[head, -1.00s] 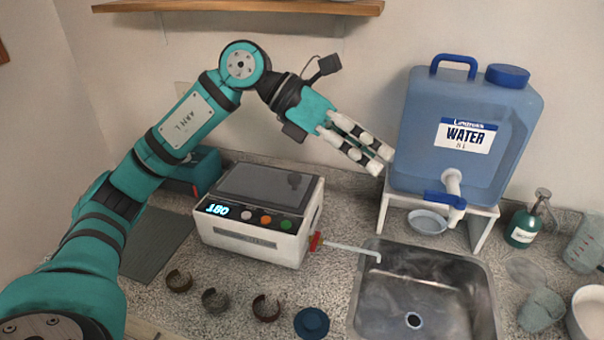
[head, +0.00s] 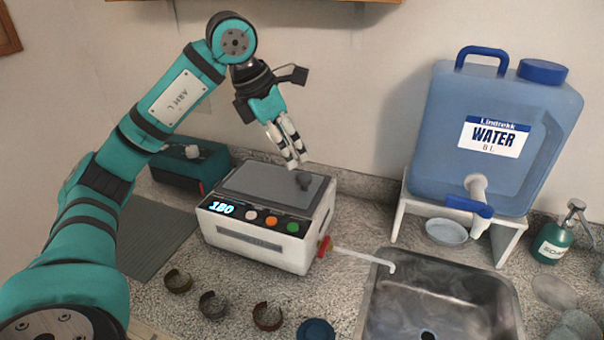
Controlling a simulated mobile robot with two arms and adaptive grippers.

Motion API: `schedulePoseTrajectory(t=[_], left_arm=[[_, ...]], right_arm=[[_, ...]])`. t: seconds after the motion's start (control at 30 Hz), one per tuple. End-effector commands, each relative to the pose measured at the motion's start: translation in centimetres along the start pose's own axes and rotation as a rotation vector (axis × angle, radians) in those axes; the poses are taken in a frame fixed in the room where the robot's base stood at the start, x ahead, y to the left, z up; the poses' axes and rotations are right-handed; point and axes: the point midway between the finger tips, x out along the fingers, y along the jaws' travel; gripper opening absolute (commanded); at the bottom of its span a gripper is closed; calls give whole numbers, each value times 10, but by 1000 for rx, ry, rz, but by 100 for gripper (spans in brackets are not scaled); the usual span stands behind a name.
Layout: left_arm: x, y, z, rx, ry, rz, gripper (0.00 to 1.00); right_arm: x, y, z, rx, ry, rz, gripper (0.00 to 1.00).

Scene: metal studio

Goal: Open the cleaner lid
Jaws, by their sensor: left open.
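The cleaner (head: 256,241) is a white box with a lit display reading 180 and white, orange and green buttons on its front. My left gripper (head: 295,164) is open and empty, pointing down just above and behind the knob. I cannot tell whether the fingers touch the knob. My right gripper is not in view.
A blue water tank (head: 490,165) stands on a white stand at the right. A steel sink (head: 440,290) lies in front of it. A spout runs from the cleaner towards the sink. Several dark rings, one of them here (head: 214,305), lie in front of the cleaner.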

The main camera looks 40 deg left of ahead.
Motion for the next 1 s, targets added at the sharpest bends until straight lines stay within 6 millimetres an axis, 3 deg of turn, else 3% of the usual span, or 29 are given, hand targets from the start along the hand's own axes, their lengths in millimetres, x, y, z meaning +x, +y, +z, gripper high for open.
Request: schedulePoseTrajectory(t=[0.2, 0.4, 0.8, 1.0], left_arm=[[45, -1, 0, 0, 3, -3, 54], [70, 0, 0, -1, 1, -2, 54], [77, 0, 1, 0, -2, -1, 54], [77, 0, 1, 0, -2, -1, 27]], right_arm=[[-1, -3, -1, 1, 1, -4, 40], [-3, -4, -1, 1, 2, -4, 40], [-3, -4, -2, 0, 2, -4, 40], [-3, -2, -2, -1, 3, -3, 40]])
